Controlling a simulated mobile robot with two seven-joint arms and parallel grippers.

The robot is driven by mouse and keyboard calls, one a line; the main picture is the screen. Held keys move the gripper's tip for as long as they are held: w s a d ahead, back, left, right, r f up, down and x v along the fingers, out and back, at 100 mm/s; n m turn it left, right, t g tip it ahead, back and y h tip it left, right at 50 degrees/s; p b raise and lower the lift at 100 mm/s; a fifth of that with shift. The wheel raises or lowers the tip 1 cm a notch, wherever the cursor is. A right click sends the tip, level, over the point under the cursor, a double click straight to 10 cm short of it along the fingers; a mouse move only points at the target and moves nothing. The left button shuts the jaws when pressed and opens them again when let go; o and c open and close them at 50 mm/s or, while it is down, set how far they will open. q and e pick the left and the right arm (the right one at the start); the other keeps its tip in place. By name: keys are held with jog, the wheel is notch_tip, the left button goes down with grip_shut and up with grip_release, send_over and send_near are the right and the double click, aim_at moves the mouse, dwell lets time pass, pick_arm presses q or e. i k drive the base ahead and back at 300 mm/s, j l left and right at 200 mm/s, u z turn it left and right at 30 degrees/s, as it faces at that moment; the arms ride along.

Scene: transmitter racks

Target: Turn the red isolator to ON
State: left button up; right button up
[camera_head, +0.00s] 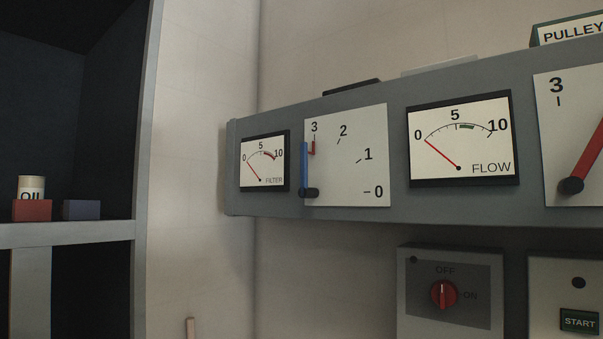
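The red isolator (443,295) is a round red knob on a dark plate in a grey box (408,312) at the lower right of the head view. OFF is printed above the knob and ON to its right. The pale mark on the knob points straight up, at OFF. Neither of my grippers shows in this view.
A grey panel (360,215) juts out above the isolator, with a FILTER gauge, a blue lever (304,165), a FLOW gauge and a red lever (590,155). A START box (545,275) stands right of the isolator. A shelf (70,234) with an OIL can (31,189) is left.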

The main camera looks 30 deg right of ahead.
aim_at(443, 293)
jog(key=z, duration=1.75)
